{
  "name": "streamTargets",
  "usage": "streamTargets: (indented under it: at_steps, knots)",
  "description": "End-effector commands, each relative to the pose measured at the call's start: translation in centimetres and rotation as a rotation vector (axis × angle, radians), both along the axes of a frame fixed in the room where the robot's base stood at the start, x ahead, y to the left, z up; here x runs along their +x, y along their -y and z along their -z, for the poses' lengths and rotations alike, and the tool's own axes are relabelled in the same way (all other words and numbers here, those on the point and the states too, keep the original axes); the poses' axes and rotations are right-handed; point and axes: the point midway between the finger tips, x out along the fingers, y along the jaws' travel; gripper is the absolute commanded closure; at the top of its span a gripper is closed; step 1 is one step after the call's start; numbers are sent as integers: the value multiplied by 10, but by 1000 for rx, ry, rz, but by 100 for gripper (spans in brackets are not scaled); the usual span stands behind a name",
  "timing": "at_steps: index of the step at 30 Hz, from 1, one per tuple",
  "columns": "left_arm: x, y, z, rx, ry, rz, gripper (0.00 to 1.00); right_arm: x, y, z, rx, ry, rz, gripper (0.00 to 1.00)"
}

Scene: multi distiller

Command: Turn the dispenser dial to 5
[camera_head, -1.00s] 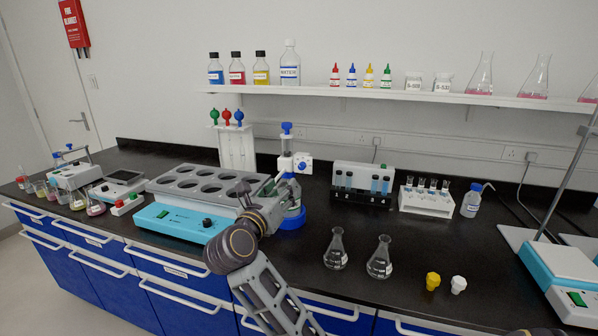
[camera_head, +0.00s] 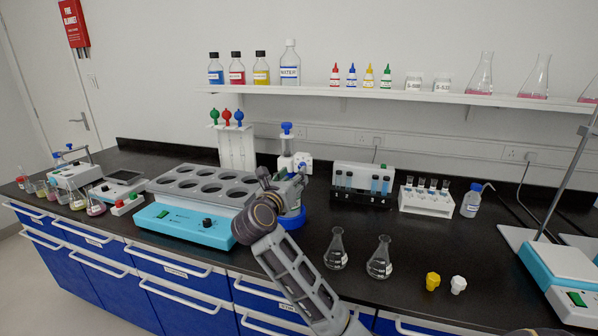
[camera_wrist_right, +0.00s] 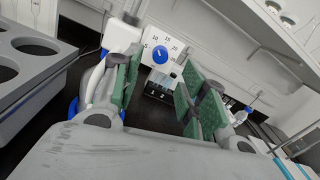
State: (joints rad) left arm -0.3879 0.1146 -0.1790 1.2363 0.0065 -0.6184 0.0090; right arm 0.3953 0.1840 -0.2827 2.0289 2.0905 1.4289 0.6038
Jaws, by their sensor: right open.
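The dispenser (camera_head: 287,131) stands at mid-bench, with a blue top, a white body and a blue base. Its blue dial (camera_wrist_right: 160,54) shows in the right wrist view on a white plate marked 5, 10, 15 and 20. The dial's exact setting is too small to read surely. My right gripper (camera_head: 293,184) is in front of the dispenser and partly hides it. In the right wrist view its green-padded fingers (camera_wrist_right: 163,88) are open and empty on either side of the dial, which looks beyond the tips. My left gripper is not in view.
A grey block with round wells (camera_head: 215,183) on a blue heater base stands left of the dispenser. A tube rack (camera_head: 363,172) is at right. Two flasks (camera_head: 379,262) stand at front right, near yellow and white stoppers (camera_head: 433,281). A pipette stand (camera_head: 236,148) is behind.

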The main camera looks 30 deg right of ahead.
Motion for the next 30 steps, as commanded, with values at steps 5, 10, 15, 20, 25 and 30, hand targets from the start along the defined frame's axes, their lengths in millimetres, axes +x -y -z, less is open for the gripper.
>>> streamTargets:
  at_steps: [5, 10, 15, 20, 25, 30]
  knots:
    - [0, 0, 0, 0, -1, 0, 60, 13, 17, -1, -4, 0, 1, 57]
    - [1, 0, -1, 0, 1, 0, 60, 24, 31, -1, -4, 0, 1, 57]
    - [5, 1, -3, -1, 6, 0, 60, 31, 40, 0, -3, 0, 1, 57]
    - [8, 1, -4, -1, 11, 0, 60, 34, 43, 0, -1, -1, 0, 57]
    - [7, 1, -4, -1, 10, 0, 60, 34, 43, 0, 0, 0, 0, 57]
    - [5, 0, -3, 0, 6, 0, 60, 34, 43, 0, -1, -1, 0, 66]
